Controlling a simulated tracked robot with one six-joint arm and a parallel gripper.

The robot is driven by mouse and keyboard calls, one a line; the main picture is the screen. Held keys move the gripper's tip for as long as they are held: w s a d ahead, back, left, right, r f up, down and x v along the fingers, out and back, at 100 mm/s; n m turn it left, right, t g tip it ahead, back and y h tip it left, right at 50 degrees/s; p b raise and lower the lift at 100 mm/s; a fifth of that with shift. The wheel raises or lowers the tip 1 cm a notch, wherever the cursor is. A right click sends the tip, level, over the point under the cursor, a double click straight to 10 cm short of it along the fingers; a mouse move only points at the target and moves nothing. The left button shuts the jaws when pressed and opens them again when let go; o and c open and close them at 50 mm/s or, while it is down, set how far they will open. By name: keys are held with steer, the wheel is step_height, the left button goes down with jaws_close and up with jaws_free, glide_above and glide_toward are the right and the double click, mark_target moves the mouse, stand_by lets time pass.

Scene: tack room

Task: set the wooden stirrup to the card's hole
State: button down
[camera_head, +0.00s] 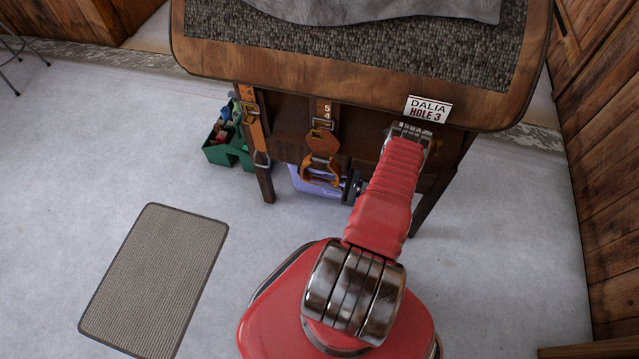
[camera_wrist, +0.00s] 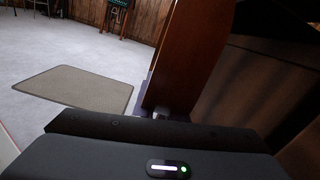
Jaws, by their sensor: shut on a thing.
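The card (camera_head: 428,109) on the table's front edge reads "DALIA HOLE 3". The wooden stirrup (camera_head: 307,172) is orange-brown and hangs low on the middle leather strap (camera_head: 323,108), below a metal buckle (camera_head: 322,124). The numbers 5 and 4 show on that strap above the buckle. My gripper (camera_head: 346,187) reaches in from the right and is shut on the stirrup's right side; the contact is small and partly hidden. In the wrist view, a large brown wooden surface (camera_wrist: 190,55) stands just beyond my gripper's dark body (camera_wrist: 150,150).
The wooden table (camera_head: 200,62) overhangs the straps. A lilac box (camera_head: 300,183) is below, and a green caddy (camera_head: 222,153) stands left. A mat (camera_head: 155,280) lies on open floor.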

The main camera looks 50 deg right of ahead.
steer(key=shift+a, duration=0.25)
steer(key=c, duration=2)
jaws_free()
steer(key=shift+o, duration=0.8)
steer(key=shift+d, duration=0.1)
